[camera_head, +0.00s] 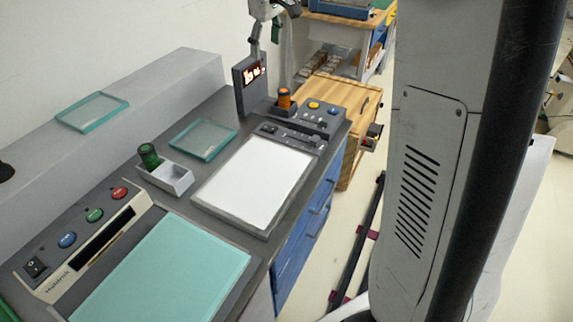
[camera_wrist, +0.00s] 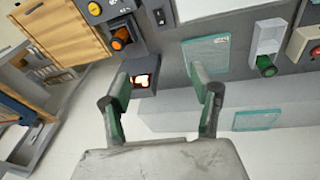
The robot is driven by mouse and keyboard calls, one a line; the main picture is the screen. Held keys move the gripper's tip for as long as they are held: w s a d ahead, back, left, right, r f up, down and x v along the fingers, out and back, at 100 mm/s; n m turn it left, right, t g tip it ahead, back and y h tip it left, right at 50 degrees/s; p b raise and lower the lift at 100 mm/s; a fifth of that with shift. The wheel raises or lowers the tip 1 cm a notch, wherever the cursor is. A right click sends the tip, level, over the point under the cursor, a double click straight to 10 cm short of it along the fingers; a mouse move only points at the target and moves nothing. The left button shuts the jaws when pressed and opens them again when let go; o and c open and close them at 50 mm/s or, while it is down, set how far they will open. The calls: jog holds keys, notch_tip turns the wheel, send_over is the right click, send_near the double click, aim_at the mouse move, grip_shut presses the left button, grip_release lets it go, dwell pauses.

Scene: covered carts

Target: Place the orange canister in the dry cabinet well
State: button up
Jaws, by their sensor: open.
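An orange canister (camera_head: 284,98) stands upright on a dark console at the far end of the bench. It also shows in the wrist view (camera_wrist: 120,42), beyond my left finger. Beside it stands a dark panel (camera_head: 245,88) with a lit display, also in the wrist view (camera_wrist: 145,78). I cannot tell for sure which opening is the dry cabinet well. My gripper (camera_wrist: 160,76) is open and empty, with the lit panel between its fingers in the picture. In the head view my gripper (camera_head: 272,22) is partly visible above the panel, apart from the canister.
A green canister (camera_head: 149,155) stands at a grey tray (camera_head: 180,183). Glass plates lie on the bench (camera_head: 203,140) and the raised ledge (camera_head: 92,111). A white pad (camera_head: 250,185) and a teal mat (camera_head: 165,275) lie along the front. A wooden cabinet (camera_head: 340,100) stands beyond.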

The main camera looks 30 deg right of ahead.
jog(key=s+a+m+t, duration=0.1)
jog(key=s+a, duration=0.3)
jog(key=s, duration=0.5)
jog(key=s+a+m+t, duration=0.15)
jog(key=s+a, duration=0.25)
jog(key=s, duration=0.5)
jog(key=s+a+f+m+t, duration=0.1)
jog(key=s+f, duration=0.3)
jog(key=s, duration=0.4)
jog(key=s+a+f+m+t, duration=0.1)
jog(key=s+a+f+m, duration=0.1)
jog(key=s+f, duration=0.3)
jog(key=s+a, duration=0.1)
jog(key=s, duration=0.3)
jog(key=shift+s, duration=0.25)
